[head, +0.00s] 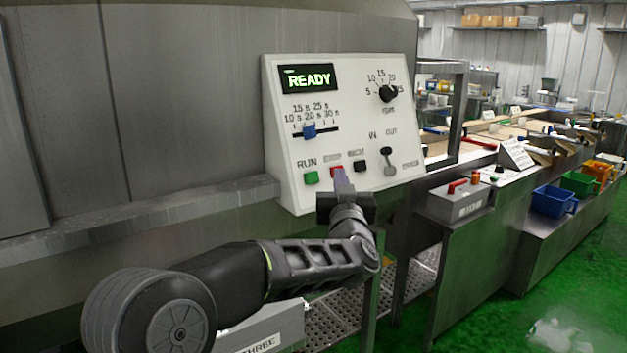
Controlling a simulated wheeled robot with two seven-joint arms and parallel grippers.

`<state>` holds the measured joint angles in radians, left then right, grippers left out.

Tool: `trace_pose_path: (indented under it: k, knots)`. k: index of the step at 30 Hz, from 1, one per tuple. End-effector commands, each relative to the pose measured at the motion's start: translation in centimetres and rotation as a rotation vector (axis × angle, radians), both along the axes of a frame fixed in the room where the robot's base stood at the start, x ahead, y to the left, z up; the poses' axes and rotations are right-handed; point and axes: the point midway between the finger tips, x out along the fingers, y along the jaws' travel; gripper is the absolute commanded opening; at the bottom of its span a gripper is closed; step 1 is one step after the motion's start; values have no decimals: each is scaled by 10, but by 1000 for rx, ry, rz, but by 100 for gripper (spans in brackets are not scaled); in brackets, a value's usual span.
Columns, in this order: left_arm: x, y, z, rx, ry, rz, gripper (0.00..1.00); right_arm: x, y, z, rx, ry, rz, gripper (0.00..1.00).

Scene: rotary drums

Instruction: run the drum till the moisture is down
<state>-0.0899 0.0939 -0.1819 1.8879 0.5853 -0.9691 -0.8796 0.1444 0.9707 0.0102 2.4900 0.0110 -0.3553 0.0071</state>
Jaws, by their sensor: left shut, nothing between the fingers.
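The drum's white control panel (292,160) faces me, and its display (308,78) reads "READY" in green. Below are a time slider (309,131) with a blue handle near the 2.0 s mark and a black rpm knob (387,93). Along the bottom are a green RUN button (311,178), a red button (336,170), a black button (359,166) and an IN/OUT lever (389,168). My left gripper (342,180) is shut and empty, its fingertips at the red button and partly covering it. I cannot tell whether they touch. My right gripper is not in view.
A grey metal ledge (150,215) runs left of the panel. At right, a grey box with a red handle (456,198) stands on a counter, with blue (553,201) and green (580,183) bins beyond. A perforated shelf (335,322) lies below. The green floor at right is open.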

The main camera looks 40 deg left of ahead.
Motion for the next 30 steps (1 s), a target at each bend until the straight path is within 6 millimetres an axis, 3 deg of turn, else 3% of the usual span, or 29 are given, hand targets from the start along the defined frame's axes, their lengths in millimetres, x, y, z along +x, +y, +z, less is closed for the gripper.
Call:
trace_pose_path:
  k: [15,30]
  knots:
    - [17,57,-24,0,1,0,0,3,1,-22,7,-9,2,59]
    - [20,67,-26,0,2,-1,0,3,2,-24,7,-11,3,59]
